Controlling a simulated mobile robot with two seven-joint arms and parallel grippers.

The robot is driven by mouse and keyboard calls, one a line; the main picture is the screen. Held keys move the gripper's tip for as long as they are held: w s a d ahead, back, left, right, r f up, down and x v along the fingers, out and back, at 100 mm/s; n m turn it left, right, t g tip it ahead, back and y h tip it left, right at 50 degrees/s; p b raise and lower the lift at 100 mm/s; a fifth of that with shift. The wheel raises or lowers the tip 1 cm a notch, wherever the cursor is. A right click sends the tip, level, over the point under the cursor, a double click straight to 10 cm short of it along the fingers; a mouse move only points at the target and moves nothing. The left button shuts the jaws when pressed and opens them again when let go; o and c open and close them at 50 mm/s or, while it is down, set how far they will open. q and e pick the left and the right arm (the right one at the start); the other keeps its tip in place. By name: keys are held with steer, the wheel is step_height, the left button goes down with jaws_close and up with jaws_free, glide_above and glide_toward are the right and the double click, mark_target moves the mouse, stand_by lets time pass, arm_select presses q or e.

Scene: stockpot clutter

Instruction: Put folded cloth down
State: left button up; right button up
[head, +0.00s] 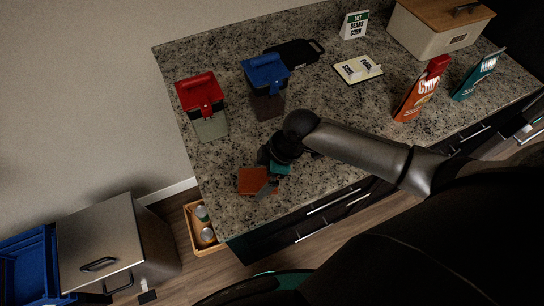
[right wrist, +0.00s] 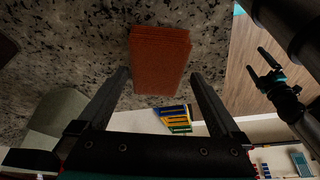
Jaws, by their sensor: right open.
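The folded cloth (head: 252,180) is a rust-orange, layered block on the granite counter, near its front left corner. It also shows in the right wrist view (right wrist: 159,60). My right gripper (head: 266,184) is at the cloth's right side in the head view. In the right wrist view its two fingers (right wrist: 160,74) are spread apart, one on either side of the cloth's near end, with gaps visible. My left gripper (right wrist: 262,66) shows in the right wrist view, fingers apart and empty over the wooden floor.
An orange chip bag (head: 420,92), a teal bag (head: 478,76) and a bread box (head: 430,35) stand right.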

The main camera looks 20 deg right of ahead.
steer(key=w+v, duration=0.1)
steer(key=v, duration=0.8)
steer(key=shift+s+r+p, duration=0.35)
steer(key=shift+d, duration=0.15)
